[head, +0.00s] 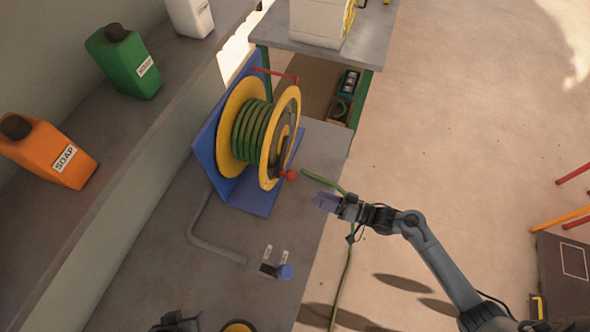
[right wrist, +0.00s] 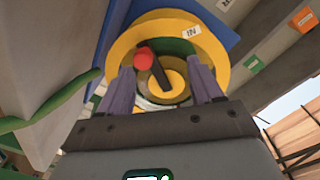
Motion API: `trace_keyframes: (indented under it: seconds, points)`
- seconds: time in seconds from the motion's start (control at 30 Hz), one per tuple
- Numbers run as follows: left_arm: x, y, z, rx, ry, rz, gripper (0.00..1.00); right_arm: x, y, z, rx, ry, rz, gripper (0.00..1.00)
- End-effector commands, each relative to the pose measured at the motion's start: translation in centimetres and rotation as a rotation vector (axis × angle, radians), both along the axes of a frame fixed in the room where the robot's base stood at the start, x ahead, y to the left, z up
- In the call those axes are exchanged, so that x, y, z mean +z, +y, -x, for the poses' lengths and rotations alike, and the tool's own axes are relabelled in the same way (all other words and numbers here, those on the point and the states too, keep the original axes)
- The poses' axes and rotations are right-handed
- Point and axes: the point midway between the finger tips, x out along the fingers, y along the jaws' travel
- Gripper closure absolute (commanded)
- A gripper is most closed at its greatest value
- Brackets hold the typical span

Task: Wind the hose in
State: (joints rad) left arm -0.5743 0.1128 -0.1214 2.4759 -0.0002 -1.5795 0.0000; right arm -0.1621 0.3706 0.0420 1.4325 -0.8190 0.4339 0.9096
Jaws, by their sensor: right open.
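The hose reel has two yellow flanges (head: 277,140) and a blue stand (head: 205,165), with green hose (head: 250,132) wound on its drum. A red crank knob (head: 289,175) sticks out at its front and also shows in the right wrist view (right wrist: 144,58), beside an "IN" label (right wrist: 190,32). A loose green hose (head: 322,179) runs over the bench edge to the floor. My right gripper (head: 322,202) is open and empty, apart from the knob, its purple fingers facing the reel. Part of my left arm's dark end shows at the bottom edge; its fingers are hidden.
Orange (head: 60,155), green (head: 125,65) and white (head: 190,15) soap bottles stand on the left ledge. A grey bent pipe (head: 215,250) and a small blue-knobbed fitting (head: 284,271) are on the bench. The floor (head: 450,130) to the right is mostly open.

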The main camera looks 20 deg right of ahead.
Motion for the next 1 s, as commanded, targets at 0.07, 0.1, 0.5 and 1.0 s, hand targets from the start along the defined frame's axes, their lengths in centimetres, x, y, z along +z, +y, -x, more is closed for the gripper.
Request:
trace_keyframes:
  seconds: [0.07,0.1,0.5,1.0]
  points:
    - [-2.9,0.1,0.0,-0.002,0.001,-0.003,0.42,-2.0,-1.3,-1.7,-0.011,-0.023,0.019,0.35]
    - [-3.6,0.1,0.1,-0.003,0.000,-0.004,0.42,-2.0,-1.6,-2.4,-0.013,-0.037,0.024,0.35]
    - [-5.3,0.4,0.4,-0.007,0.006,-0.014,0.42,-1.2,-1.1,-5.7,-0.015,-0.091,0.036,0.35]
    - [-5.7,0.1,0.2,0.001,0.001,0.000,0.42,-1.3,4.1,-11.0,-0.016,-0.090,0.038,0.35]
